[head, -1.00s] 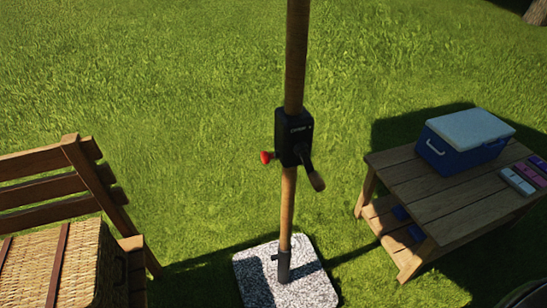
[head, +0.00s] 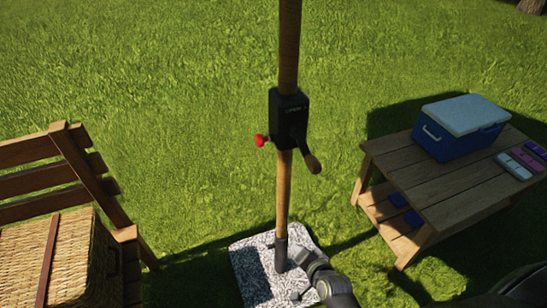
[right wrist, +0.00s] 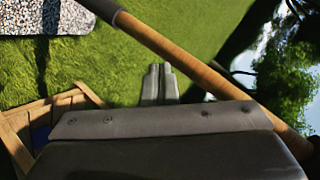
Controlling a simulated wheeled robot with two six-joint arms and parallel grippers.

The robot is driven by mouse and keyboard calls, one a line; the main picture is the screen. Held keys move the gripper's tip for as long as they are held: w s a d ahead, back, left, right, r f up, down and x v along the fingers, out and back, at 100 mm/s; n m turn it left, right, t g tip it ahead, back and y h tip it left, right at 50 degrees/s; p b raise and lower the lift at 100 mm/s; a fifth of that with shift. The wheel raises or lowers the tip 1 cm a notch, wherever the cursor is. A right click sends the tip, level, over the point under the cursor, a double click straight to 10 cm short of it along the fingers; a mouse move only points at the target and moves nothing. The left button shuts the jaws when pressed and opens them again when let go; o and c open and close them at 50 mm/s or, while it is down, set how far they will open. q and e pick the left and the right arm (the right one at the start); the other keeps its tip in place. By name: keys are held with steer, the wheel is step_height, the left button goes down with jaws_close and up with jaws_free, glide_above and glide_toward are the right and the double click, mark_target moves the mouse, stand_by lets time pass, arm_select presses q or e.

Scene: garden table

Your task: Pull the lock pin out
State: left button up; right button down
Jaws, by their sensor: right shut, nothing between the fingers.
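The lock pin (head: 261,140) has a red knob and sticks out on the left side of a black crank housing (head: 289,116) on a wooden pole (head: 283,185). It appears seated in the housing. My right gripper (head: 304,257) is at the bottom of the head view, in front of the pole's foot and well below the pin. Its fingers (right wrist: 160,82) are together and empty in the right wrist view, where the pole (right wrist: 175,48) runs diagonally past them. The pin is not visible in that view. My left gripper is out of view.
A crank handle (head: 310,160) hangs at the housing's right. The pole stands in a speckled stone base (head: 253,278). A wooden chair (head: 75,165) with a wicker basket (head: 25,265) is at left. A wooden table (head: 405,165) with a blue cooler (head: 460,140) is at right.

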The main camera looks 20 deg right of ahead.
steer(key=w+a+r+m+t+b, duration=0.1)
steer(key=w+r+m+t, duration=0.1)
steer(key=r, duration=0.7)
steer(key=w+a+r+m+t, duration=0.1)
steer(key=w+r+m+t, duration=0.15)
steer(key=r, duration=0.65)
steer(key=m+t+y, duration=0.2)
steer(key=t, duration=0.1)
glide_toward(262, 140)
steer(key=s+d+f, duration=0.1)
steer(key=s+d, duration=0.1)
steer(key=s, duration=0.1)
steer(key=shift+f+b, duration=0.2)
steer(key=shift+b, duration=0.15)
steer(key=shift+w+a, duration=0.1)
steer(key=w+a+p, duration=0.1)
steer(key=w+p, duration=0.1)
steer(key=w, duration=0.7)
steer(key=shift+w+r+p, duration=0.3)
steer(key=shift+w+r, duration=0.1)
steer(key=shift+a, duration=0.1)
